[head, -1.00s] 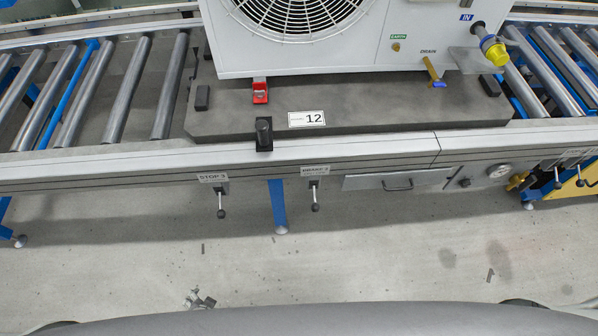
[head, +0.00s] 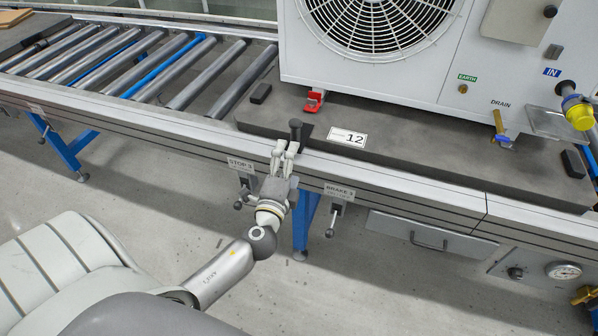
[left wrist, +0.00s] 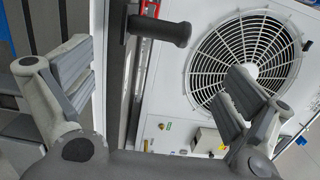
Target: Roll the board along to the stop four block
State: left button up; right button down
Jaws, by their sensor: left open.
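The dark grey board (head: 405,152), labelled 12, lies on the roller conveyor and carries a large white fan unit (head: 370,75). A black upright handle (head: 295,128) stands at the board's front edge. My left gripper (head: 285,148) is open just in front of and below this handle in the head view. In the left wrist view the handle (left wrist: 160,28) shows ahead, above the gap between the spread fingers, with no visible contact. I cannot pick out the stop four block. My right gripper is out of view.
Bare rollers (head: 150,60) lie left of the board, with a brown panel (head: 22,35) at the far left. The STOP 3 lever (head: 243,195) and BRAKE 3 lever (head: 334,218) hang below the front rail. A drawer (head: 425,238) and a gauge (head: 563,271) are to the right.

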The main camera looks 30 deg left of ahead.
aim_at(299, 136)
pick_arm(q)
jog(key=x, duration=0.8)
jog(key=shift+w+a, duration=0.1)
jog(key=shift+w, duration=0.05)
jog(key=shift+x, duration=0.85)
jog(key=shift+f, duration=0.1)
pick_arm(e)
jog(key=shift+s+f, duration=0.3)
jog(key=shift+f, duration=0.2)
